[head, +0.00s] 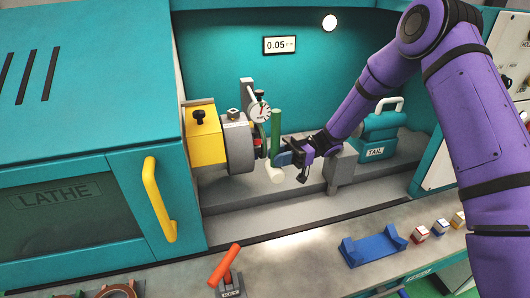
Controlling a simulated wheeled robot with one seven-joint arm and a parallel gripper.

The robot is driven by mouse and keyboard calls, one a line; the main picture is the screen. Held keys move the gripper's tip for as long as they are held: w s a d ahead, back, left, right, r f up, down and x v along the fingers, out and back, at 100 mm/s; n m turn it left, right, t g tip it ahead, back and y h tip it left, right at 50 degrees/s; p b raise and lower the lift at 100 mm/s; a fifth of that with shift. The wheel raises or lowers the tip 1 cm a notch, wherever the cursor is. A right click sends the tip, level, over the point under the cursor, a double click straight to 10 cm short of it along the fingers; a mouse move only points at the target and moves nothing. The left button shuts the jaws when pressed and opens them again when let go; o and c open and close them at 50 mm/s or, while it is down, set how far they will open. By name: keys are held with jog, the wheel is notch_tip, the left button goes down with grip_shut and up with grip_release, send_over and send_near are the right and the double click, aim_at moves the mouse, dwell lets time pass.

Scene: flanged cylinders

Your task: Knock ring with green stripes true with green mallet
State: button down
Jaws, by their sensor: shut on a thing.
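My gripper (298,163) is shut on the green mallet, which stands between it and the chuck. The mallet's green handle (276,133) points upward and its pale head (276,174) is at the lower end. The grey chuck (238,145) is just left of the mallet, on the yellow headstock (204,136). Any workpiece in the chuck is mostly hidden behind the mallet and gauge. I cannot make out a ring with green stripes there, nor whether the mallet touches anything.
A dial gauge (261,111) stands beside the chuck, close to the mallet. A display (280,45) reads 0.05. The teal tailstock (377,140) is at right.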

jog(key=shift+s+d, duration=0.1)
jog(key=shift+s, duration=0.35)
jog(key=s+d, duration=0.2)
jog(key=s, duration=0.4)
jog(key=shift+s, duration=0.4)
